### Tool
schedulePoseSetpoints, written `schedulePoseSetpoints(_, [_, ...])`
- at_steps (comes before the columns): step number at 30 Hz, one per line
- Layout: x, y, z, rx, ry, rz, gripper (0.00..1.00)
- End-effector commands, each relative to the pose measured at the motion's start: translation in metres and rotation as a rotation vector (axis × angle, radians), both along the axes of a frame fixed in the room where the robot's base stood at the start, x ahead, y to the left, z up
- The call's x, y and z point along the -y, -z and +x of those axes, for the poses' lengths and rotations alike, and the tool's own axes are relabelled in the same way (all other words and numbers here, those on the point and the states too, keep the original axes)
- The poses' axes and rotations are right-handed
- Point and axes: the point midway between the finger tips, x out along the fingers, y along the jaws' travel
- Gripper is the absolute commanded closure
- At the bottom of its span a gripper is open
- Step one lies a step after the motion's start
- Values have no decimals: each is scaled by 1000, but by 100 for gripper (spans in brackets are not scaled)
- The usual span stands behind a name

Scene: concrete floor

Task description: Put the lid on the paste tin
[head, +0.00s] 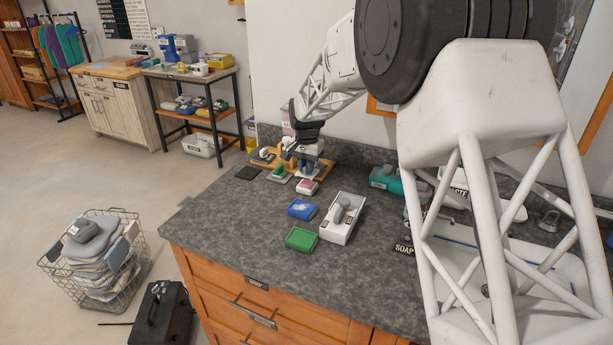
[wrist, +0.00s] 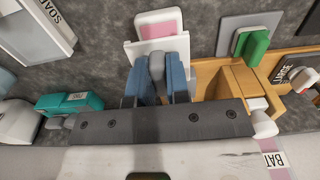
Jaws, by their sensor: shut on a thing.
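My gripper (head: 308,168) is low over the back of the counter. In the wrist view its blue fingers (wrist: 157,82) are shut on an upright grey knob (wrist: 156,66). A white plate (wrist: 133,50), seemingly the lid, lies directly under the knob. A small white tin with a pink top (wrist: 160,22) is just beyond the plate's edge. It also shows in the head view in front of my gripper (head: 307,187). I cannot tell for sure that this is the paste tin. My fingers hide most of the plate in the head view.
A wooden stand (wrist: 205,75) is close beside my fingers. A green block on a grey plate (wrist: 252,45) is near it. Blue (head: 302,209) and green (head: 302,239) boxes and a white tray (head: 335,234) stand nearer the front. The counter's front left is clear.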

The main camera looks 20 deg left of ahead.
Motion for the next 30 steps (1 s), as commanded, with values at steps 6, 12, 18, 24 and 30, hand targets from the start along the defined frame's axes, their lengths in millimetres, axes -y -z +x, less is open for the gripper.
schedulePoseSetpoints(6, [0, 11, 0, -2, 0, -1, 100])
schedulePoseSetpoints(12, [0, 30, 0, -1, 0, -1, 100])
schedulePoseSetpoints(18, [0, 35, 0, 0, 0, 0, 100])
schedulePoseSetpoints(24, [0, 35, 0, 0, 0, 0, 100])
schedulePoseSetpoints(30, [0, 39, 0, 0, 0, 0, 100])
